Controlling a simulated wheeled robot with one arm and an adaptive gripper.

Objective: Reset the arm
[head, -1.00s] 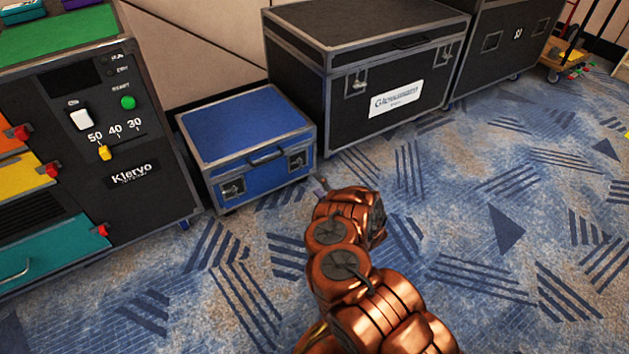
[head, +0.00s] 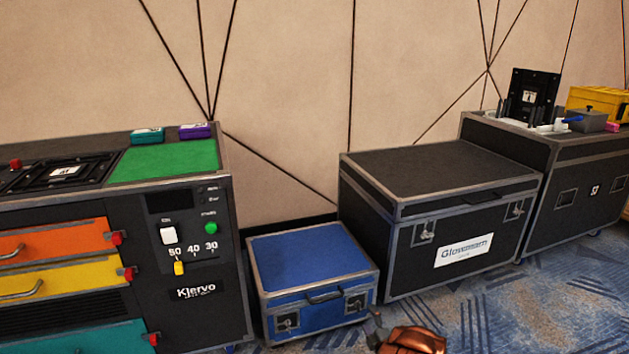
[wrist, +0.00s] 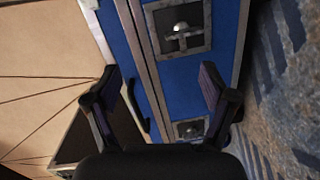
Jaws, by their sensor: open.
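My arm (head: 412,341) shows as a copper-coloured link at the bottom edge of the head view, in front of the blue case's right side. My gripper (wrist: 160,85) is open in the wrist view, with its two dark fingers spread apart and nothing between them. The blue case (head: 312,255) lies beyond the fingers, and its latches and blue face fill the middle of the wrist view. A gap between the fingers and the case cannot be judged. Most of the arm is out of the head view.
A black drawer cabinet (head: 200,310) with a green top mat (head: 165,162) stands left. A black Glovemann case (head: 440,170) stands right of the blue case. Another black case (head: 585,185) at far right carries a panel (head: 530,95) and a yellow box (head: 598,100). Carpet (head: 560,300) is clear at lower right.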

